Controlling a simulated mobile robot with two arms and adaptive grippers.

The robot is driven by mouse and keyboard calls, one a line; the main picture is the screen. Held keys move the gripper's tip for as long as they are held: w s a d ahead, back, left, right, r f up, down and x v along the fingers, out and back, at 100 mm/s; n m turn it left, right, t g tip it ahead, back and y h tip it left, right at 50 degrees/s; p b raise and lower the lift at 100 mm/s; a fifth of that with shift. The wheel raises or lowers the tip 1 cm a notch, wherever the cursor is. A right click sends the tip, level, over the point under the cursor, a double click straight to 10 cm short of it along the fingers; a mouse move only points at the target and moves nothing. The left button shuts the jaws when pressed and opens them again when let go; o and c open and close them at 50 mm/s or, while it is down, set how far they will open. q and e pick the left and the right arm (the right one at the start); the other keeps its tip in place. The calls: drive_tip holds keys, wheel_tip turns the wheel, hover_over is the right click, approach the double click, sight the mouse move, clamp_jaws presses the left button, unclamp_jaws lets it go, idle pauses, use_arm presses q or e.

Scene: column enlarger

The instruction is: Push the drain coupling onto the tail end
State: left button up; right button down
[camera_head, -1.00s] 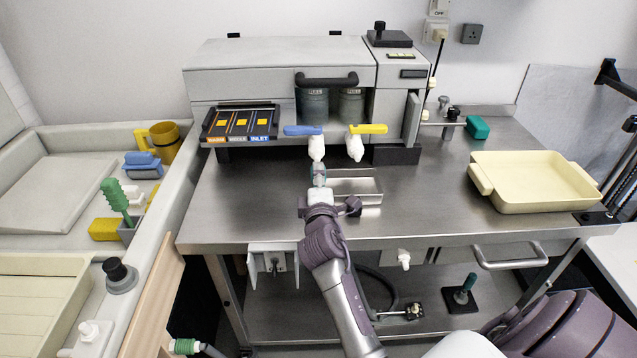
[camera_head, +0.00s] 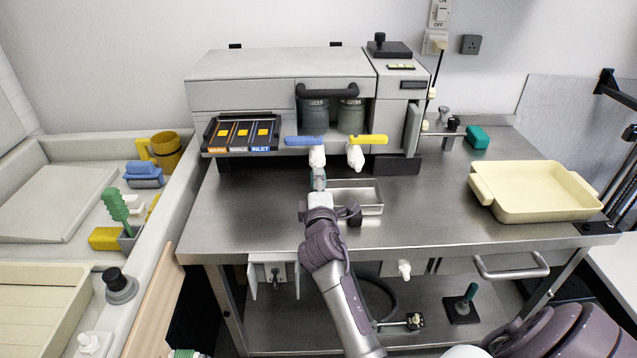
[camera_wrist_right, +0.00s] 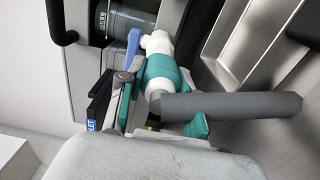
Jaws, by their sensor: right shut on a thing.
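A white valve body (camera_head: 317,158) with a blue lever (camera_head: 304,141) hangs at the front of the grey machine. It also shows in the wrist view (camera_wrist_right: 156,44). My right gripper (camera_head: 319,184) is just below it and is shut on the drain coupling. In the wrist view the right gripper (camera_wrist_right: 163,90) is around a teal and white piece that meets the white valve outlet; I cannot tell how far the two overlap. A dark grey tube (camera_wrist_right: 230,105) runs right from it. My left gripper is not in view.
A second white valve with a yellow lever (camera_head: 367,140) hangs close on the right. A shallow metal tray (camera_head: 372,184) lies right of my gripper, and a cream tray (camera_head: 540,184) stands further right. The grey machine (camera_head: 270,78) stands behind. The steel tabletop (camera_head: 425,205) is clear between the trays.

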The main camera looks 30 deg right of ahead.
drive_tip(key=shift+x, duration=1.65)
idle(0.7)
drive_tip(key=c, duration=0.7)
unclamp_jaws()
drive_tip(key=o, duration=0.3)
drive_tip(key=shift+s+a, duration=0.15)
drive_tip(key=shift+s, duration=0.1)
drive_tip(key=shift+p+v, duration=0.3)
drive_tip(key=shift+v, duration=1.65)
drive_tip(key=shift+s+a, duration=0.1)
drive_tip(key=shift+s, duration=0.05)
